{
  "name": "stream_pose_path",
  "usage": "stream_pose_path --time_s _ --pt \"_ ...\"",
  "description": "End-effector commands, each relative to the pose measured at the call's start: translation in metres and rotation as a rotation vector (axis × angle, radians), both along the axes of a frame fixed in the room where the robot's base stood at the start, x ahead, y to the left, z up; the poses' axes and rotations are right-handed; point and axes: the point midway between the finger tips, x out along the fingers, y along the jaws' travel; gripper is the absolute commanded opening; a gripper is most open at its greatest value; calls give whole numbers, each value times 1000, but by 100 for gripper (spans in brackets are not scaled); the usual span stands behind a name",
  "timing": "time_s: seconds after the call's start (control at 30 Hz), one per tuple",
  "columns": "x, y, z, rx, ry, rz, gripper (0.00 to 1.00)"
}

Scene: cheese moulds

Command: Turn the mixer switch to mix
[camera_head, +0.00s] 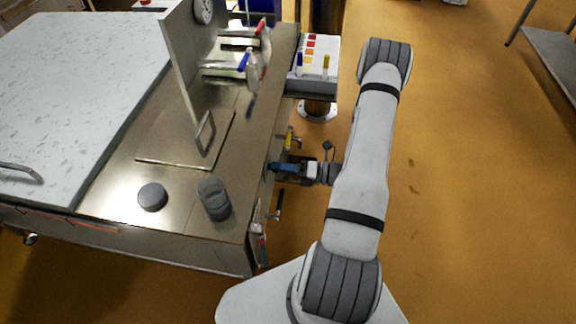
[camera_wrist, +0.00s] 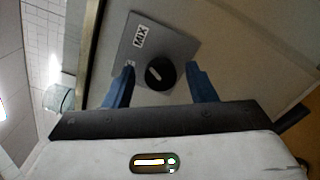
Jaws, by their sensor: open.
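In the wrist view a round black knob (camera_wrist: 160,75) with a short white mark sits on a grey plate (camera_wrist: 178,45). The plate has a "MIX" label (camera_wrist: 140,36) above and left of the knob. A second label, mostly covered by the left finger, is left of the knob. The white mark slants toward the upper left, nearer this second label than "MIX". My gripper (camera_wrist: 161,72) is open, with one blue finger on each side of the knob. I cannot tell if they touch it. In the head view my gripper (camera_head: 279,168) is at the bench's right side; the knob is hidden there.
A yellow-handled part (camera_head: 290,139) and a dark handle (camera_head: 279,204) stick out beside my gripper. A side shelf (camera_head: 318,70) stands farther back.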

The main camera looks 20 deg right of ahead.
Motion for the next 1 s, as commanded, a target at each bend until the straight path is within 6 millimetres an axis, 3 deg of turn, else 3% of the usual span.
stream_pose_path --time_s 0.23,0.6,1.0 --pt "-5 -9 0 -1 -2 -4 51" --pt "-37 -56 0 -1 -2 -4 51" --pt "-45 -65 0 0 0 0 51"
